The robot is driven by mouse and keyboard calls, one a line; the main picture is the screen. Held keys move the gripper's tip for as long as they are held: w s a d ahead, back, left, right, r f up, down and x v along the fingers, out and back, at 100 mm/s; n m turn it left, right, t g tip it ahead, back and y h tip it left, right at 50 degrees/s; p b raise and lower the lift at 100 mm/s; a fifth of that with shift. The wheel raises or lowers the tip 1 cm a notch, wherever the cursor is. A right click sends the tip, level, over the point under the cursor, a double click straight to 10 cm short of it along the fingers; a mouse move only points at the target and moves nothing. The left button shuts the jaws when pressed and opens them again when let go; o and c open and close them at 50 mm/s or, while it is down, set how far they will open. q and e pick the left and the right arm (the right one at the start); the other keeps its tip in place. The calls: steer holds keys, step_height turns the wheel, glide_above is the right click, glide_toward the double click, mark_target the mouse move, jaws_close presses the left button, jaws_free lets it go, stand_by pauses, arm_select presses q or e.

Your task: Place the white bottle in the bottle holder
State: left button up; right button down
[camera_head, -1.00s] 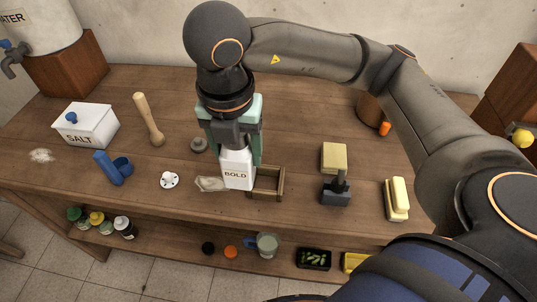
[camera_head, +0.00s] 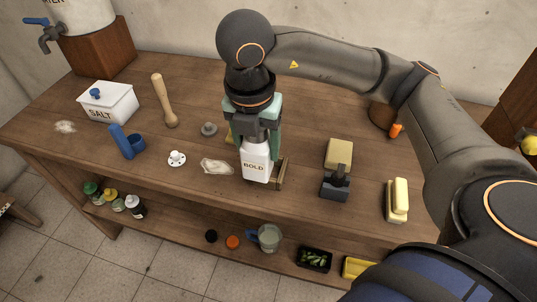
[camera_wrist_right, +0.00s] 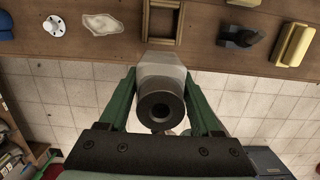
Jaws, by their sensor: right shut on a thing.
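The white bottle (camera_head: 256,168), marked BOLD, is upright in my right gripper (camera_head: 255,140), whose green fingers are shut on its sides. The small wooden open box (camera_head: 281,176), which looks like the bottle holder, is on the table partly hidden behind the bottle in the head view. In the right wrist view the bottle (camera_wrist_right: 162,72) shows its dark round top between the fingers (camera_wrist_right: 160,105). The holder's open frame (camera_wrist_right: 162,42) lies just beyond the bottle there and looks empty. Whether the bottle's base is above the table is hard to tell. My left gripper is not in view.
A crumpled cloth (camera_head: 216,166) and a white disc-shaped piece (camera_head: 177,159) lie left of the bottle. A dark tool (camera_head: 336,183) and a yellow block (camera_head: 397,200) stand to the right. The table's front edge is close below the bottle.

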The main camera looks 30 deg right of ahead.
steer(key=w+d+f, duration=0.1)
steer(key=f, duration=0.2)
steer(key=w+d+f+b, duration=0.1)
steer(key=w+d+f, duration=0.1)
steer(key=f, duration=0.1)
steer(key=w+d+f, duration=0.1)
steer(key=d+f, duration=0.1)
steer(key=f, duration=0.1)
steer(key=shift+w+d+f, duration=0.15)
steer(key=shift+d, duration=0.05)
steer(key=shift+f, duration=0.3)
steer(key=shift+f+b, duration=0.1)
steer(key=shift+b, duration=0.3)
steer(key=shift+c, duration=0.4)
jaws_free()
